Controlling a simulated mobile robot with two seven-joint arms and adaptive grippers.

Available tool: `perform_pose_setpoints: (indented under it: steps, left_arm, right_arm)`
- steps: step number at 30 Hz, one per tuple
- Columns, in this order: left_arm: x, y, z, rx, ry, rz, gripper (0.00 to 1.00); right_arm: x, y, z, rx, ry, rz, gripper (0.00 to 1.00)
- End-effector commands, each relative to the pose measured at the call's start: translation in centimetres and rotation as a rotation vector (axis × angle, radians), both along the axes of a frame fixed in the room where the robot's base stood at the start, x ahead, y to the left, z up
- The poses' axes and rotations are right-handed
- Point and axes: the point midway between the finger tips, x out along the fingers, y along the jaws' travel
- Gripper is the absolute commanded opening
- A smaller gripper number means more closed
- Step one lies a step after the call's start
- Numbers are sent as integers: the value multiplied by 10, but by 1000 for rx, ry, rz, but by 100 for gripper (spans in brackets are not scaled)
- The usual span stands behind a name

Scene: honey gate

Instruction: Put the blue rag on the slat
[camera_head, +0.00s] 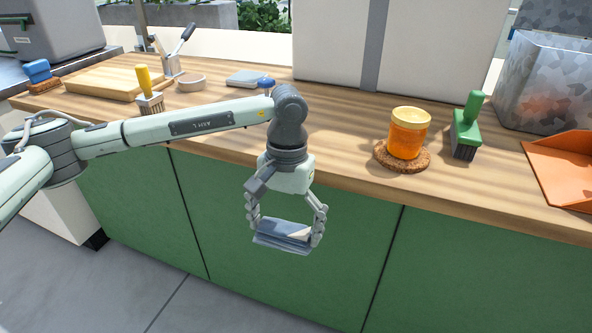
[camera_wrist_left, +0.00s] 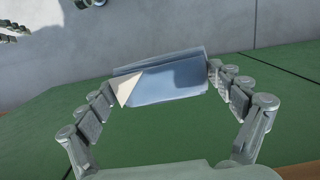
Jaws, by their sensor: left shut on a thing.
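My left gripper (camera_head: 286,236) is shut on the blue rag (camera_head: 283,231), a flat folded blue-grey piece. It holds the rag in the air in front of the green cabinet, below the counter's front edge. In the left wrist view the rag (camera_wrist_left: 168,84) spans between the two fingers, with a pale patch at its left end. Parts of another gripper, apparently my right (camera_wrist_left: 48,18), show cut off at the top left of that view. I cannot tell for sure which thing is the slat.
The wooden counter (camera_head: 330,135) holds a pale board (camera_head: 98,82), a yellow-handled brush (camera_head: 148,90), a flat grey-blue piece (camera_head: 249,78), an orange jar (camera_head: 408,135) on a cork coaster (camera_head: 422,163), a green brush (camera_head: 467,128) and an orange dustpan (camera_head: 565,168). The counter's middle front is clear.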

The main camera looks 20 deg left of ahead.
Motion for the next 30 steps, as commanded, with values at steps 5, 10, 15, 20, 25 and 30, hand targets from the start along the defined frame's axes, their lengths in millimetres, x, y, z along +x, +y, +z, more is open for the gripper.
perform_pose_setpoints:
  steps: [5, 10, 15, 20, 25, 30]
  left_arm:
    - [-15, 7, -57, 1, 5, 7, 69]
    - [-25, 13, -101, 3, 5, 13, 69]
    - [-29, 12, -125, -4, -1, 9, 69]
    - [-29, 10, -125, -6, -2, 3, 69]
    - [-30, 14, -125, -3, 3, 15, 69]
    - [-28, 16, -124, 1, -1, 15, 69]
  right_arm:
    - [0, 0, 0, 0, 0, 0, 40]
    - [0, 0, 0, 0, 0, 0, 40]
    - [0, 0, 0, 0, 0, 0, 40]
    - [0, 0, 0, 0, 0, 0, 40]
    - [0, 0, 0, 0, 0, 0, 40]
    - [-4, -1, -49, 6, 27, 8, 40]
